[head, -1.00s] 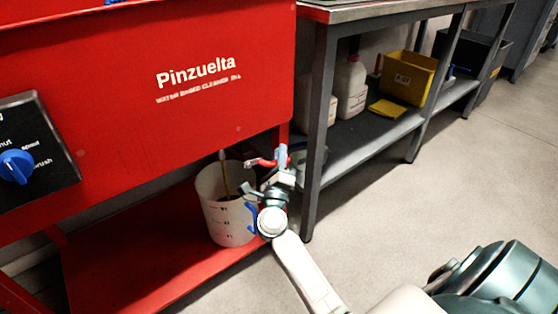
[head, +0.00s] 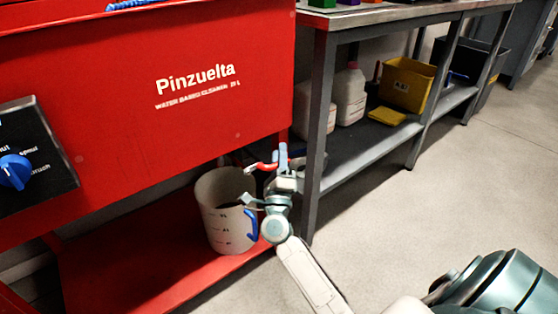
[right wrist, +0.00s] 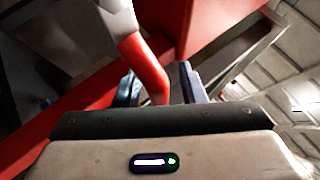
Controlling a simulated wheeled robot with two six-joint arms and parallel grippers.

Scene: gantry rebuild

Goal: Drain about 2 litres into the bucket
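The white bucket (head: 226,232) with level marks and a blue handle (head: 251,225) stands on the red lower shelf under the parts washer. Dark liquid shows inside, but I cannot read its level against the marks. The red drain lever (head: 262,166) is beside my right gripper (head: 283,158), above the bucket's right side. In the right wrist view the red lever (right wrist: 152,70) lies between the two fingers of my right gripper (right wrist: 160,88), with gaps visible beside it. No stream shows above the bucket. My left gripper is out of view.
The red washer tank (head: 150,90) marked Pinzuelta has a blue knob (head: 14,171) at left. A metal bench (head: 313,140) stands close right of my gripper. Its shelf holds white jugs (head: 349,95) and a yellow bin (head: 406,84). The floor (head: 440,190) at right is clear.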

